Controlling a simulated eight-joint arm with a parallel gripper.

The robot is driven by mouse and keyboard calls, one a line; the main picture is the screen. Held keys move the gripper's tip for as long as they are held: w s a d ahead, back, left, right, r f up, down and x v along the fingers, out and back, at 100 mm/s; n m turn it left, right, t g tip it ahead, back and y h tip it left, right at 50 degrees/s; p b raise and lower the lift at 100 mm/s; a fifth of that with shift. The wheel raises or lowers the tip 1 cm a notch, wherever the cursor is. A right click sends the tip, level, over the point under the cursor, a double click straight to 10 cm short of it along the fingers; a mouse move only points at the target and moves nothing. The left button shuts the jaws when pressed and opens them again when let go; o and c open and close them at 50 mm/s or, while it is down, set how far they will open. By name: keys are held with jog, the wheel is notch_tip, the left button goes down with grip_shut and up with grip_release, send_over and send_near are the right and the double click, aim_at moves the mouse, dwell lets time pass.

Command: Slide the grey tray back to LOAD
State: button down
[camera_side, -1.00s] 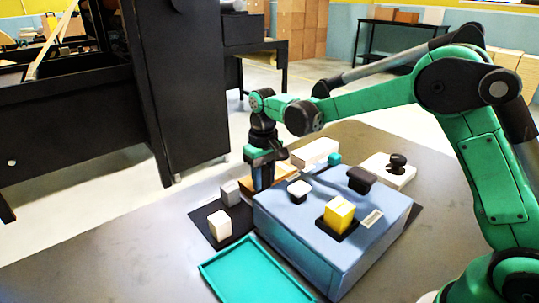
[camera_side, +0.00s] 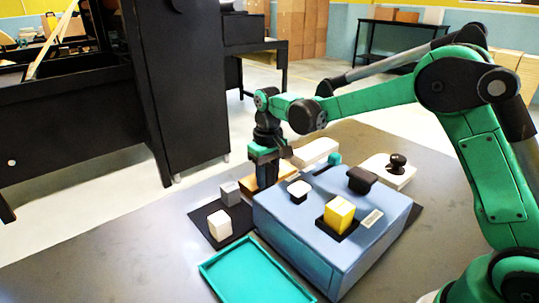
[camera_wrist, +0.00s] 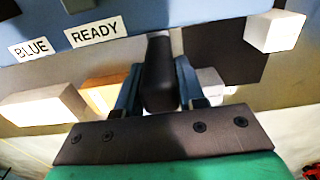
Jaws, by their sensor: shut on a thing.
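My gripper (camera_side: 268,180) points down at the far left side of a blue box (camera_side: 320,250). In the wrist view my gripper (camera_wrist: 160,90) is shut on a dark upright bar (camera_wrist: 158,70), with a blue finger on either side. What the bar is fixed to is hidden. I cannot make out a grey tray or a LOAD label. Labels reading BLUE (camera_wrist: 32,48) and READY (camera_wrist: 96,32) show on the blue surface in the wrist view.
The box top carries a yellow block (camera_side: 339,215), a white knob (camera_side: 299,189) and a dark knob (camera_side: 361,180). A dark mat (camera_side: 238,229) with a white cube (camera_side: 219,224) and grey block (camera_side: 231,194) lies left. A teal tray (camera_side: 256,276) lies in front.

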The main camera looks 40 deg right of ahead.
jog(key=d, duration=2.2)
jog(key=shift+d, duration=0.35)
jog(key=c, duration=0.7)
grip_release()
jog(key=shift+o, duration=0.9)
notch_tip(320, 180, up, 6)
jog(key=shift+f, duration=0.15)
